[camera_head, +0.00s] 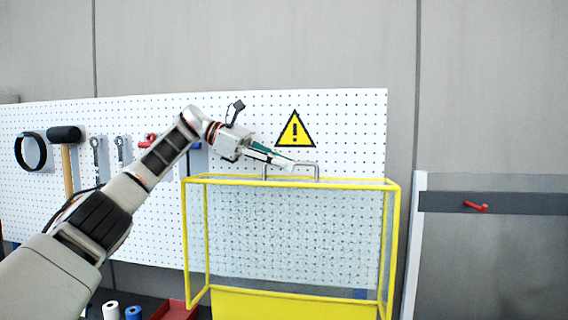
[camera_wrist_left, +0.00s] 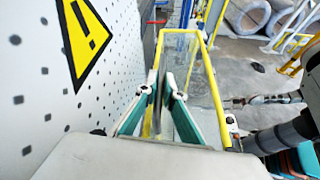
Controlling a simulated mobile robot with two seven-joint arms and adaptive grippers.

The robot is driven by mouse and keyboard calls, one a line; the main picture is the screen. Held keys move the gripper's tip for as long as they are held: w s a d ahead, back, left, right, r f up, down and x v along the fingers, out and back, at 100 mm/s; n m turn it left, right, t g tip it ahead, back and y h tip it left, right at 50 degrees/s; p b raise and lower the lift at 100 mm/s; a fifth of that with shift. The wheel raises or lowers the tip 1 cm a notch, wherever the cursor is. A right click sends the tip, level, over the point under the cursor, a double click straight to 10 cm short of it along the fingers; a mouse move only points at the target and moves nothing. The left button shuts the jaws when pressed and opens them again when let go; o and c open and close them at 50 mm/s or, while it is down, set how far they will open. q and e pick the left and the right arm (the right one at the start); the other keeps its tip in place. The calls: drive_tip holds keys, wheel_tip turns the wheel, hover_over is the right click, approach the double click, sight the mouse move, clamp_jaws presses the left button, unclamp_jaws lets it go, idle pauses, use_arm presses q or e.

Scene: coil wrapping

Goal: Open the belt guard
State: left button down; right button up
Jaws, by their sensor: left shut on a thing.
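The belt guard is a box-like yellow frame (camera_head: 391,240) with clear mesh-like panels and a solid yellow lower panel (camera_head: 290,304). A grey bar handle (camera_head: 317,172) stands on its top edge. My left gripper (camera_head: 290,163) reaches in from the left and is shut on this handle, just above the top rail. The fingers hide part of the handle. In the left wrist view, the two green-backed fingers (camera_wrist_left: 164,92) are close together over the yellow frame (camera_wrist_left: 219,100).
A white pegboard (camera_head: 345,120) with a warning sign (camera_head: 295,130) stands behind the guard. A mallet (camera_head: 65,135) and several other tools hang at left. A red tray (camera_head: 173,310) lies low at left. A red hook (camera_head: 475,207) is on a dark rail at right.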

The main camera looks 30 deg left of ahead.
use_arm(q)
drive_tip(key=c, duration=2.2)
unclamp_jaws()
drive_tip(key=shift+w+a+f, duration=0.1)
drive_tip(key=shift+f, duration=0.1)
drive_tip(key=shift+o, duration=0.2)
drive_tip(key=shift+a+r, duration=0.15)
drive_tip(key=shift+r, duration=0.1)
drive_tip(key=v, duration=0.7)
drive_tip(key=shift+s+a+f, duration=0.1)
drive_tip(key=shift+s, duration=0.1)
